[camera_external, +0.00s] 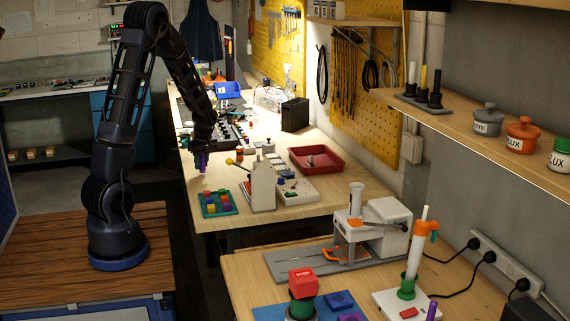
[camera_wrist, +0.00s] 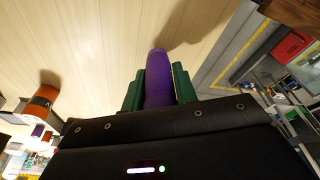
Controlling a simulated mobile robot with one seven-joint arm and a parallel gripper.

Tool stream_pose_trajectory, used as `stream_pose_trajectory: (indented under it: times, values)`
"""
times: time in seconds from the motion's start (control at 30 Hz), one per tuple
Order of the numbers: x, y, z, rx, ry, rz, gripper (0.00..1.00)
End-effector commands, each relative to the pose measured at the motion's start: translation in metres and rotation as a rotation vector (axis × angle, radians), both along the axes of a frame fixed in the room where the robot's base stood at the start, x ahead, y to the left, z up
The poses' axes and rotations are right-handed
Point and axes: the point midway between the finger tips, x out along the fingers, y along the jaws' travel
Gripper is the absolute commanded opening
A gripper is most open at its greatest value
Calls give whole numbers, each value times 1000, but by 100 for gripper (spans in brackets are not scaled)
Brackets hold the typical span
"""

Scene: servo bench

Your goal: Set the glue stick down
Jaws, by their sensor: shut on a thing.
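The glue stick is a purple cylinder (camera_wrist: 157,82), and my gripper (camera_wrist: 158,88) is shut on it, with a green finger on each side. In the external view the glue stick (camera_external: 203,161) points down from my gripper (camera_external: 202,150), over the left edge area of the wooden bench (camera_external: 225,180). Its upper part is hidden by my gripper. In the wrist view its free end is close to the pale wood (camera_wrist: 90,50), with a shadow beside it. I cannot tell whether it touches the bench.
A teal tray of coloured blocks (camera_external: 204,211) stands in front of my gripper. A beige block-like stand (camera_external: 263,187) and a red tray (camera_external: 338,169) are to the right. An orange cylinder (camera_wrist: 41,103) shows at left in the wrist view. The wood around the stick is bare.

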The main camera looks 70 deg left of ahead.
Motion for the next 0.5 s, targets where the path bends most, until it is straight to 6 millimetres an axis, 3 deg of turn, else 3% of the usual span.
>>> stream_pose_trajectory:
  times: [0.5]
  values:
    - [0, 0, -7, 0, 1, 0, 3]
